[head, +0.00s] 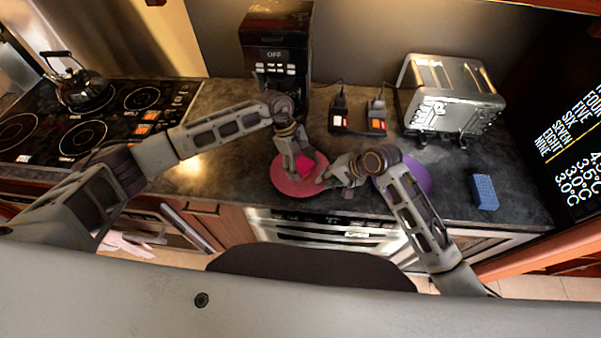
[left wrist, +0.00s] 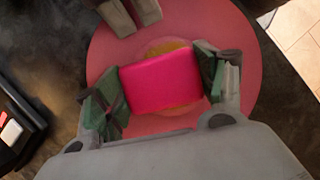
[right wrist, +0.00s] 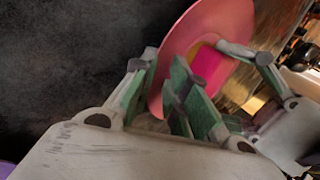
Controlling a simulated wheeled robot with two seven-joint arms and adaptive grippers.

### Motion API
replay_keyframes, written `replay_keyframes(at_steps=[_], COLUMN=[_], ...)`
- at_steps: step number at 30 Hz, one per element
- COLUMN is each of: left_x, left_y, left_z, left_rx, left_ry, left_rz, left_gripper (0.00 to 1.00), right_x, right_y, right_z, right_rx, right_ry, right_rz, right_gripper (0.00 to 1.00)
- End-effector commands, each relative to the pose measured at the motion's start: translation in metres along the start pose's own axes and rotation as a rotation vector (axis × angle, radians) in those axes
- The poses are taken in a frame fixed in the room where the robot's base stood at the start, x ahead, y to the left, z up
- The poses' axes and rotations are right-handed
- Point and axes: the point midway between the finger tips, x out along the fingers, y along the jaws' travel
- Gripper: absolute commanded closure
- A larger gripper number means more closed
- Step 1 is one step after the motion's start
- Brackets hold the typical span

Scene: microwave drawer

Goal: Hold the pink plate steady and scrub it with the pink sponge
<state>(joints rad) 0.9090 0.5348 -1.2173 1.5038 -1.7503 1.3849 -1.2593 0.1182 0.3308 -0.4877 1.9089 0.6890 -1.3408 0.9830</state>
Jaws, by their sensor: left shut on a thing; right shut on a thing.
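The pink plate (head: 287,187) lies on the dark counter near its front edge. A yellowish patch (left wrist: 172,46) shows on its middle in the left wrist view. My left gripper (head: 302,167) is shut on the bright pink sponge (left wrist: 160,82) and holds it over the plate's middle, partly covering the patch. I cannot tell whether the sponge touches the plate. My right gripper (head: 326,178) is shut on the plate's right rim. In the right wrist view the plate's edge (right wrist: 172,55) runs between the fingers of that gripper (right wrist: 166,95).
A purple plate (head: 418,178) lies right of the pink plate, partly behind my right arm. A blue sponge (head: 484,190) sits farther right. A coffee maker (head: 277,45), two dark devices (head: 357,117) and a toaster (head: 450,95) stand behind. The stove (head: 90,120) with a kettle (head: 80,85) is left.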

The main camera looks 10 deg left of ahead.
Motion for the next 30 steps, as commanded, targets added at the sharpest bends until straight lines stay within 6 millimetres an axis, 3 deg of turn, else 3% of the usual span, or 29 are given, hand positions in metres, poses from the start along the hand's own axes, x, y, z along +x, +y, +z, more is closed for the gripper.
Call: replay_keyframes(at_steps=[30], left_x=[-0.001], left_y=[-0.018], left_z=[0.001], left_rx=[-0.001], left_ry=[0.0], left_rz=[0.0], left_gripper=[0.48], right_x=[0.001], right_y=[0.001], right_z=[0.0], right_rx=[0.001], right_ry=[-0.001], right_rz=[0.001], right_gripper=[1.0])
